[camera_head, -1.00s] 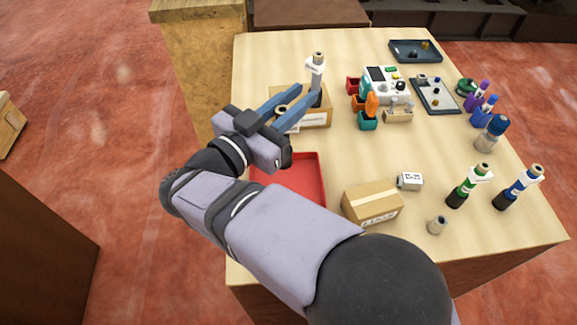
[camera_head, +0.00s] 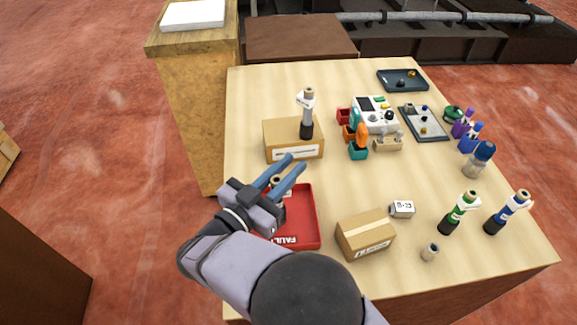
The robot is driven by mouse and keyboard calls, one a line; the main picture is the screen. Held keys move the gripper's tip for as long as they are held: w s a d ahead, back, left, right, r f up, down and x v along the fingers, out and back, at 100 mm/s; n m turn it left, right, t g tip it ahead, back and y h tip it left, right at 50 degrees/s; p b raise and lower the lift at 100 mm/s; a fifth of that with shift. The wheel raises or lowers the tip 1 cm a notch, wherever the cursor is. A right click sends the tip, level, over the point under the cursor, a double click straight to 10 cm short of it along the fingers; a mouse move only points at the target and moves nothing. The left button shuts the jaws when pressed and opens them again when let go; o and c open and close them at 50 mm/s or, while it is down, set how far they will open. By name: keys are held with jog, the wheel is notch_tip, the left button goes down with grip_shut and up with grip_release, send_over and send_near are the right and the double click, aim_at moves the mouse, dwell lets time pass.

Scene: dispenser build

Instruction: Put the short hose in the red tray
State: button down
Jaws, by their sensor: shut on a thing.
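The red tray (camera_head: 306,218) lies near the left edge of the table, with white lettering on its near side. My gripper (camera_head: 298,162) is over the tray's far left part, its blue fingers pointing to the far right. It is shut on a small short cylinder (camera_head: 275,181) with a pale top, which looks like the short hose. My fingers and wrist hide most of it. I cannot tell whether it touches the tray. The visible right part of the tray floor is empty.
A cardboard box (camera_head: 293,139) stands behind the tray, with a tall labelled bottle-like item (camera_head: 307,115) at it. Another box (camera_head: 365,235) is right of the tray. A small white block (camera_head: 402,209) and small cylinder (camera_head: 429,252) lie farther right. The table middle is fairly clear.

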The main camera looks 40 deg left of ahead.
jog(key=shift+f, duration=0.2)
jog(key=c, duration=1.6)
grip_release()
jog(key=shift+r, duration=0.1)
jog(key=s+b, duration=0.4)
jog(key=s, duration=0.8)
